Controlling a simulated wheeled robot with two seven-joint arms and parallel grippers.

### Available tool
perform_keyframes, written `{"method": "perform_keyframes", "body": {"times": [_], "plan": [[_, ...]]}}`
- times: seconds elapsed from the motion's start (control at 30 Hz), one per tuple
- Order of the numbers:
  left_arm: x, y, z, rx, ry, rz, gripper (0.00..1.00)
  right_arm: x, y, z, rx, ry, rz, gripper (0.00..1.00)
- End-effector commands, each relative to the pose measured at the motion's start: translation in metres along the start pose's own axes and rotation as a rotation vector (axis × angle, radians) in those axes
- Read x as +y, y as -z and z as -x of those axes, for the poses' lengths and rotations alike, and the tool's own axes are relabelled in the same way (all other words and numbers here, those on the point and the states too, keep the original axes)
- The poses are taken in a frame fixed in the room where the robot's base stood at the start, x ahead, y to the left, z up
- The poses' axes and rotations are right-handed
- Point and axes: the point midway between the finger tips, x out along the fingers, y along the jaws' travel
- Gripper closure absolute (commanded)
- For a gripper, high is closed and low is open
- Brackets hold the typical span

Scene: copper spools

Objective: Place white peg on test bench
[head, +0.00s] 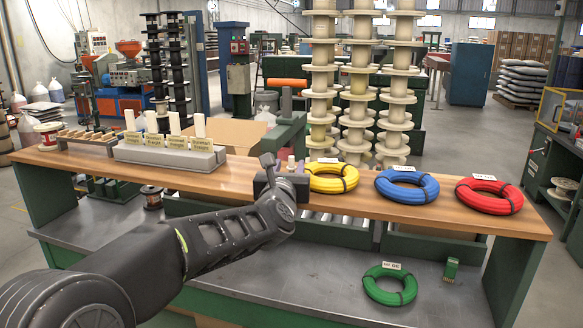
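Several white pegs stand upright in a grey block (170,155) at the back left of the wooden test bench (240,180); one white peg (200,126) is at the block's right end. My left gripper (281,165) is above the middle of the bench, right of the block. A short pale peg-like piece (291,163) shows at its fingertips. I cannot tell whether the fingers grip it or it stands behind them. The gripper's body hides its lower part. My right gripper is not in view.
Yellow (318,178), blue (407,198) and red (460,196) cable coils lie along the bench's right half. A green coil (372,292) lies on the lower shelf (300,290). A wooden rack (85,140) is at the far left. Bare bench lies between block and gripper.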

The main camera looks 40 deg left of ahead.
Motion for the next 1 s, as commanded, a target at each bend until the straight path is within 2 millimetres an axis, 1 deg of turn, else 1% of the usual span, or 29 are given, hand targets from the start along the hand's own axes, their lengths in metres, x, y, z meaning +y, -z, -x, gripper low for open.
{"method": "perform_keyframes", "body": {"times": [0.07, 0.17, 0.33, 0.4, 0.5, 1.0], "plan": [[0.0, 0.0, -0.002, 0.001, 0.0, 0.0, 0.6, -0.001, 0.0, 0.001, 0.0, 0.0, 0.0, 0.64], [0.0, -0.001, -0.009, 0.002, 0.001, -0.001, 0.6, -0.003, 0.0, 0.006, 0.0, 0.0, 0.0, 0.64], [0.001, -0.001, -0.033, 0.003, -0.001, 0.001, 0.6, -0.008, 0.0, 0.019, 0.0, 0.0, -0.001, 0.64], [0.001, 0.0, -0.042, 0.003, -0.001, 0.001, 0.6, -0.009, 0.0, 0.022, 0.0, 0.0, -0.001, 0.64], [0.0, 0.001, -0.05, 0.001, 0.001, 0.001, 0.6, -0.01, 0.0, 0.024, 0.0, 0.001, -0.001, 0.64], [0.0, 0.002, -0.052, 0.0, 0.0, -0.001, 0.6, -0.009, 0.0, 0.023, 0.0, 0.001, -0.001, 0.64]]}}
